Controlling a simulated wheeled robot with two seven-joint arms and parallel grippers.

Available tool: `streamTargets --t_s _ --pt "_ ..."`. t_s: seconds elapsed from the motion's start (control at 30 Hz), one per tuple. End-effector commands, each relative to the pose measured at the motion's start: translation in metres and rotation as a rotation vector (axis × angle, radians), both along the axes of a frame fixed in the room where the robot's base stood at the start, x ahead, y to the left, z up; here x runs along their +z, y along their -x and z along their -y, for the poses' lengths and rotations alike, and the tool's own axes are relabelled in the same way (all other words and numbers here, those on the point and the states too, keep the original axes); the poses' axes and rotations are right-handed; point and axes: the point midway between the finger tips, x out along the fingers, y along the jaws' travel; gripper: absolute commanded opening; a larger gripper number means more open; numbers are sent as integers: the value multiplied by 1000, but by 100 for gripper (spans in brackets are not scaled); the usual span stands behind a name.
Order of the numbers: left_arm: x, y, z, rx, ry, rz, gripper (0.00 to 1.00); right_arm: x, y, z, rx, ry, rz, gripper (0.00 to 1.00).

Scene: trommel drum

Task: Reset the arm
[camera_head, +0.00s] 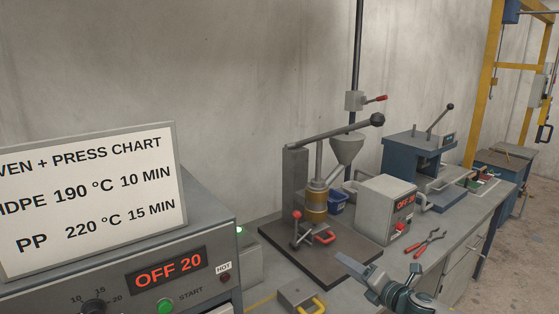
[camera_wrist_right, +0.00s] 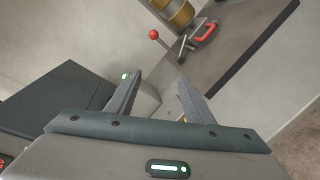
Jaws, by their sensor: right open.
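My right gripper (camera_head: 354,265) is at the bottom of the head view, over the front part of the bench, with its arm coming in from the lower right. In the right wrist view its two fingers (camera_wrist_right: 158,76) stand apart with nothing between them. It is open and empty, and apart from the press. The hand press has a long grey lever arm (camera_head: 335,132) with a dark knob, raised toward the right, above a brass-coloured barrel (camera_head: 316,203). The barrel also shows in the right wrist view (camera_wrist_right: 175,12). My left gripper is not in view.
An oven (camera_head: 215,238) reading OFF 20 stands at left under a chart (camera_head: 95,195). A controller box (camera_head: 385,208), red-handled pliers (camera_head: 430,242), a blue bin (camera_head: 338,203) and a blue press (camera_head: 412,158) are on the bench. A yellow-handled block (camera_head: 300,297) lies in front.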

Motion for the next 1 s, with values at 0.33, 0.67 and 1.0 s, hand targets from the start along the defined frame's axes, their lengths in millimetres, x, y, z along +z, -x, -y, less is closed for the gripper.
streamTargets --t_s 0.33,0.67,1.0 --pt "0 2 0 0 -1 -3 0 -37 42 -43 -103 -235 -156 48" --pt "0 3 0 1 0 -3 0 -93 128 -73 -367 -632 -464 48" --pt "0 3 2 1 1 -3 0 -150 242 -55 -756 -997 -790 48"
